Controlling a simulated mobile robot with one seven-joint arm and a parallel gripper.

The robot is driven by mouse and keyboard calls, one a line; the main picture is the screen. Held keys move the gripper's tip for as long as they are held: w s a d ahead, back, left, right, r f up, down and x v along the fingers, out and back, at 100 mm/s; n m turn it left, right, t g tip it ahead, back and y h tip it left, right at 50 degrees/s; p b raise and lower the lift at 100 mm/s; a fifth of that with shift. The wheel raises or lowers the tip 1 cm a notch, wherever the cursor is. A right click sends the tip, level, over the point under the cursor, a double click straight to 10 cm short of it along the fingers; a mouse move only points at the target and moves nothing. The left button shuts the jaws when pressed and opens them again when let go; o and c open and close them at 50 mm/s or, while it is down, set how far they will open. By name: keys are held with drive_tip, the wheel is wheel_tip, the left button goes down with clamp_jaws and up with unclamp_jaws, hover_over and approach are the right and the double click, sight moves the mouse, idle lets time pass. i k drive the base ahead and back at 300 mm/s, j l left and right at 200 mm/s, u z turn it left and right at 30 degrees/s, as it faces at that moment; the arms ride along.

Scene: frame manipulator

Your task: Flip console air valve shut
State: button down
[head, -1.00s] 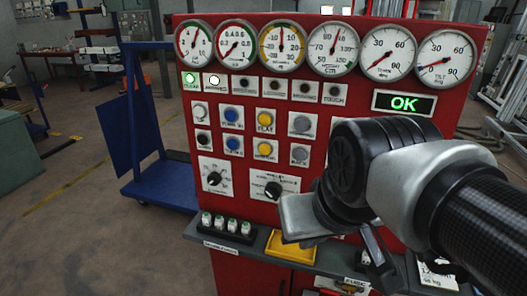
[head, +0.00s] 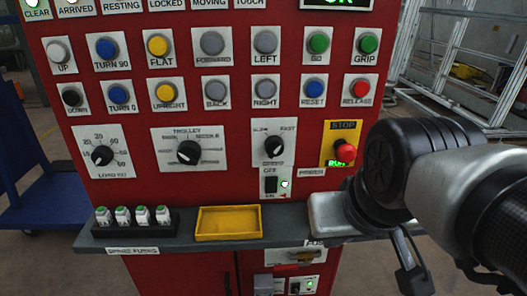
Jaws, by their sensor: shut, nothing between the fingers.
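The red console (head: 225,190) fills the middle of the head view. Below its shelf, on the lower front, a pale plate with a small lever-like fitting (head: 294,256) shows. It may be the air valve, but it is too small to tell its position.
A shelf (head: 185,243) juts out across the console, with a yellow tray (head: 228,223) and a black rack (head: 133,226) of several small bottles. Buttons, knobs and a red stop button (head: 344,150) sit above. A blue cart (head: 40,190) stands left.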

sight(289, 267)
drive_tip(key=l+u, duration=0.5)
drive_tip(key=l, duration=0.15)
drive_tip(key=l+u, duration=0.5)
drive_tip(key=l, duration=0.15)
drive_tip(key=k+j+z, duration=0.25)
drive_tip(key=k+j, duration=0.2)
drive_tip(key=j+z, duration=0.15)
drive_tip(key=j, duration=0.15)
